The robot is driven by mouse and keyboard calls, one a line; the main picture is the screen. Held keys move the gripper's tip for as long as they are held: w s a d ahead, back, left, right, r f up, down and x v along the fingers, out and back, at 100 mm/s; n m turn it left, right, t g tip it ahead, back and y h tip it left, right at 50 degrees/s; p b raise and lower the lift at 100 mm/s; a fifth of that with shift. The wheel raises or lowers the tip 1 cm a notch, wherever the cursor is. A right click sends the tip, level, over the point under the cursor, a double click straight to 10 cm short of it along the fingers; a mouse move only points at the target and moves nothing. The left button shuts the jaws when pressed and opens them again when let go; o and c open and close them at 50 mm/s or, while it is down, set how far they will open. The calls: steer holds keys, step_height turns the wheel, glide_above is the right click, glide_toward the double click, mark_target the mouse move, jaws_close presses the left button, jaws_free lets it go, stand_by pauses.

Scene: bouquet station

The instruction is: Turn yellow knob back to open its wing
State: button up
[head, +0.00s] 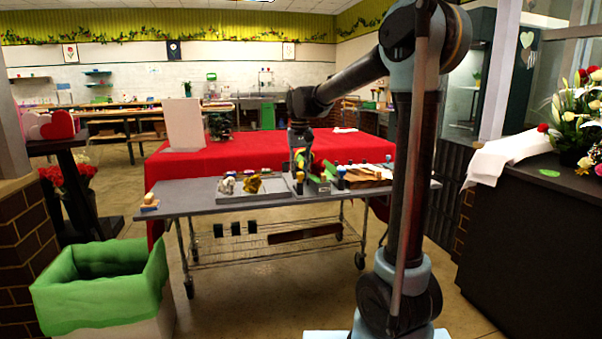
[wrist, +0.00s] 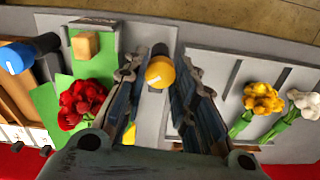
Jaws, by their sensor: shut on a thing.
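The yellow knob (wrist: 160,72) shows as a round yellow cap between my fingers in the wrist view, at the end of a dark post on a grey panel. My gripper (wrist: 158,78) is shut on it, one finger on each side. A small yellow piece (wrist: 129,133) shows lower down beside the left finger. Which part is the knob's wing I cannot tell.
Left of my fingers in the wrist view are a red flower (wrist: 82,103), a wooden block (wrist: 86,45) on green, and a blue knob (wrist: 15,57). Right of them, a yellow flower (wrist: 262,98) and a white flower (wrist: 304,103) lie on a grey tray (wrist: 225,62).

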steer(key=n, duration=0.5)
steer(key=shift+n, duration=0.3)
steer(key=shift+w+n, duration=0.1)
steer(key=shift+n, duration=2.1)
steer(key=o, duration=1.1)
steer(key=shift+d, duration=0.1)
steer(key=shift+c, duration=0.2)
step_height(320, 180, up, 12)
